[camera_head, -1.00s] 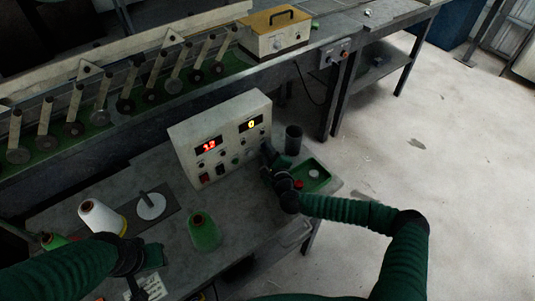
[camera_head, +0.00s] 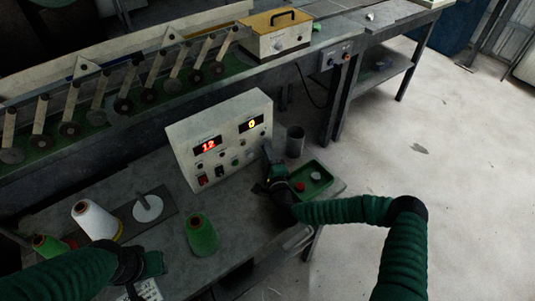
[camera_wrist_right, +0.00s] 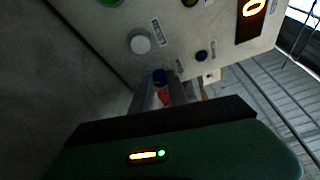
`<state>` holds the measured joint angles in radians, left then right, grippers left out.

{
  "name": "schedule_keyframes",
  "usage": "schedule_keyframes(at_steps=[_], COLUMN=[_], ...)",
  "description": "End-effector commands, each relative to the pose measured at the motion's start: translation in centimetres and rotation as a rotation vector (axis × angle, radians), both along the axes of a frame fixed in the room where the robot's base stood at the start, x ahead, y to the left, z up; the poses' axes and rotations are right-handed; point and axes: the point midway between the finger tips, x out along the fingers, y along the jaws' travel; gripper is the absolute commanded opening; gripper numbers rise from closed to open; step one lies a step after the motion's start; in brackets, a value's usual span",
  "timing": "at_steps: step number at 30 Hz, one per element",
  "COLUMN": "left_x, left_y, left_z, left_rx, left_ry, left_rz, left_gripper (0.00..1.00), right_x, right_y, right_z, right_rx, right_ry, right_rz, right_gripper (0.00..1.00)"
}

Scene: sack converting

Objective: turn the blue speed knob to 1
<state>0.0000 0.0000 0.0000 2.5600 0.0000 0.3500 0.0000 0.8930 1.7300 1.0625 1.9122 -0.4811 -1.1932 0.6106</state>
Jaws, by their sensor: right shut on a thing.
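The control box (camera_head: 183,150) stands on the bench, with a red display (camera_head: 208,144) that appears to read 12 and a yellow display (camera_head: 251,124) reading 0. My right gripper (camera_head: 268,160) is at the right side of its front panel. In the right wrist view the jaws (camera_wrist_right: 164,95) are shut on a dark blue knob (camera_wrist_right: 159,76) at the panel's lower edge. A second small dark blue knob (camera_wrist_right: 201,56) sits apart, up and right of it.
A green tray (camera_head: 322,190) with a red button (camera_head: 300,186) lies right of the box, near a grey cup (camera_head: 295,142). A green cone (camera_head: 202,236) and white cone (camera_head: 95,221) stand on the bench front. The floor at right is clear.

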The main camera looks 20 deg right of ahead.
Motion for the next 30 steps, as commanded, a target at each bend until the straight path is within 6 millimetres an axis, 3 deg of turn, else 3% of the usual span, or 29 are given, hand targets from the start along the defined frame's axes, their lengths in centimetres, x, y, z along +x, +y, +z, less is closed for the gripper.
schedule_keyframes(at_steps=[8,9,10,20,23,30], left_x=[0.0,0.0,0.0,0.0,0.0,0.0], left_y=[0.0,0.0,0.0,0.0,0.0,0.0], left_z=[0.0,0.0,0.0,0.0,0.0,-0.2], left_rx=[0.000,0.000,0.000,0.000,0.000,0.000], left_ry=[0.000,0.000,0.000,0.000,0.000,0.000], left_rz=[0.000,0.000,0.000,0.000,0.000,0.000], left_gripper=[0.36,0.36,0.36,0.36,0.36,0.36], right_x=[-0.1,-0.1,-0.1,-0.6,-2.3,-9.2], right_y=[0.1,0.1,0.1,0.1,0.1,0.4], right_z=[-0.3,-0.3,-0.3,-0.2,-0.1,0.0], right_rx=[0.001,0.001,0.001,0.001,0.002,0.003], right_ry=[0.006,0.006,0.006,0.005,0.006,0.008], right_rz=[0.003,0.003,0.003,0.002,0.002,0.003], right_gripper=[0.00,0.24,0.28,0.28,0.28,0.28])
